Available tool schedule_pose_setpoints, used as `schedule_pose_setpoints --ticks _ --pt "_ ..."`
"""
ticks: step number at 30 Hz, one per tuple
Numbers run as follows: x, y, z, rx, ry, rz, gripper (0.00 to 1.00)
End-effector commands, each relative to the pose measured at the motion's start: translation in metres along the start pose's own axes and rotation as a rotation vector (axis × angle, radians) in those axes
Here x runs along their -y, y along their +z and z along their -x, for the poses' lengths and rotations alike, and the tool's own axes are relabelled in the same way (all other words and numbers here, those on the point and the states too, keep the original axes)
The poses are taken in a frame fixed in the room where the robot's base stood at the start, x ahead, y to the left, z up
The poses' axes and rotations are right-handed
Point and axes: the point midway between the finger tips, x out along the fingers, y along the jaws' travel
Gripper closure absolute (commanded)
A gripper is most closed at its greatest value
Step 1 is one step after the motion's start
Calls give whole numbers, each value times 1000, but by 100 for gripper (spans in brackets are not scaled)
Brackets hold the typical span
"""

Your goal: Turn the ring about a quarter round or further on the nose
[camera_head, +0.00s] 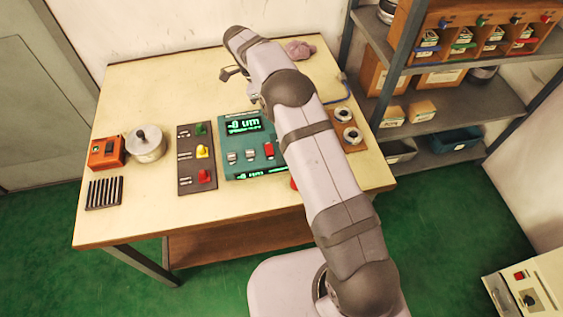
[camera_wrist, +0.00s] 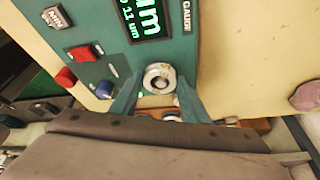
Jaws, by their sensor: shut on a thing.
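The ring (camera_wrist: 159,77) is a small silver ring with a pale centre, at the edge of the teal gauge box in the wrist view. It appears to sit on the gauge's nose, which is mostly hidden by it. My gripper (camera_wrist: 158,85) has one finger on each side of the ring and is shut on it. The gauge box (camera_head: 238,165) stands on the table in the head view with its green display lit; its front also shows in the wrist view (camera_wrist: 95,25). In the head view my arm hides the ring and fingertips.
A wooden board (camera_head: 357,144) with two silver rings lies right of the gauge. A dark panel with coloured knobs (camera_head: 197,187), a lidded metal pot (camera_head: 146,150) and an orange box (camera_head: 106,153) stand to the left. A pink cloth (camera_head: 300,50) lies at the back.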

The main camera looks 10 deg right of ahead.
Motion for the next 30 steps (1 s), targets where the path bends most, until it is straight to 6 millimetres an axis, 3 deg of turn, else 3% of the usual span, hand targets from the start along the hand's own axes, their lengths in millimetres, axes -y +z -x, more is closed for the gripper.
schedule_pose_setpoints --ticks 1,5,6,9,23,25,30 --pt "-10 0 -11 -14 36 5 91" --pt "-10 0 -11 -14 36 5 91" --pt "-10 0 -11 -14 36 5 56" --pt "-9 0 -10 -14 35 5 37" --pt "-6 0 -7 -10 21 4 37" --pt "-6 0 -7 -10 21 5 27" --pt "-6 0 -6 -10 20 4 27"
